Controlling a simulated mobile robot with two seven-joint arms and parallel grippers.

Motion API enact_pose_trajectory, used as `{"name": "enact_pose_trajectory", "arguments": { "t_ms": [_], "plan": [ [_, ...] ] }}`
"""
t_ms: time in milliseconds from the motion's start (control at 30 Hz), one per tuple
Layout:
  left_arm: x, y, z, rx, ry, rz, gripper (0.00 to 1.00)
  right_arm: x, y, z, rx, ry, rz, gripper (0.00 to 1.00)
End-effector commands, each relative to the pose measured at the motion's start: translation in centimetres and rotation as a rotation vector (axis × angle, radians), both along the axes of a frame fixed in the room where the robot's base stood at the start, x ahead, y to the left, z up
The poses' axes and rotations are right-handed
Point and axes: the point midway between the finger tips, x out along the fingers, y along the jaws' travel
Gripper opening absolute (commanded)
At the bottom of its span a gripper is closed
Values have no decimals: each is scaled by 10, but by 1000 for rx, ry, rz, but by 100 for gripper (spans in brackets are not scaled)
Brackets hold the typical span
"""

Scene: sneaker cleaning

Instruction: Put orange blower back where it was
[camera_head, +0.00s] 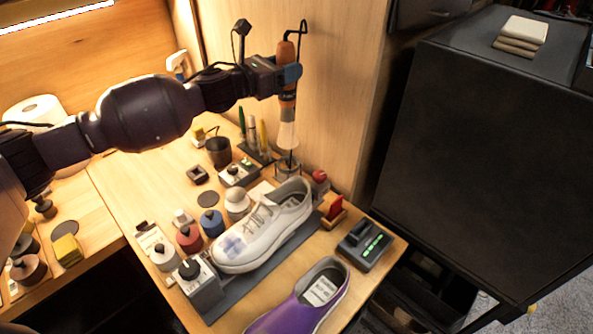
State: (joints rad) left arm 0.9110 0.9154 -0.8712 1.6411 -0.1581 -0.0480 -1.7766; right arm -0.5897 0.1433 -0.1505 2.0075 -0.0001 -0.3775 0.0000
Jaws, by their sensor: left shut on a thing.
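My left gripper (289,74) is shut on the orange blower (287,98), which hangs upright with its pale nozzle (288,135) pointing down. The blower is near the wooden back panel, above a small dark metal stand (288,167) at the back of the table. The nozzle tip is close to the stand; I cannot tell whether they touch. The gripper covers part of the blower's body. A thin dark hook or cable shows at the blower's top. My right gripper is not in view.
A white sneaker (268,232) lies on a dark mat in mid-table, with a purple shoe (304,308) at the front. A dark cup (219,152) and a device with green lights (365,246) are nearby.

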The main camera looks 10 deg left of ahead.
Motion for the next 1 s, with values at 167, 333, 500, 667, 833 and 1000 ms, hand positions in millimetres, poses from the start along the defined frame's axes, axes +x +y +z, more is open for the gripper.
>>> {"name": "enact_pose_trajectory", "arguments": {
  "t_ms": [167,333,500,667,833,1000],
  "plan": [
    [1,0,-26,-4,6,10,10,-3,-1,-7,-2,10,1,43],
    [1,0,-65,-5,8,10,10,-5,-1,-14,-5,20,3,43],
    [1,0,-101,-4,8,10,10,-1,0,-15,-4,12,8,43],
    [1,0,-133,-4,8,10,10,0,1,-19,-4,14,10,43],
    [1,0,-153,-2,2,10,10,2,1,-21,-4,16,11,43],
    [1,1,-162,-2,2,9,10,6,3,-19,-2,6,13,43]
  ]
}}
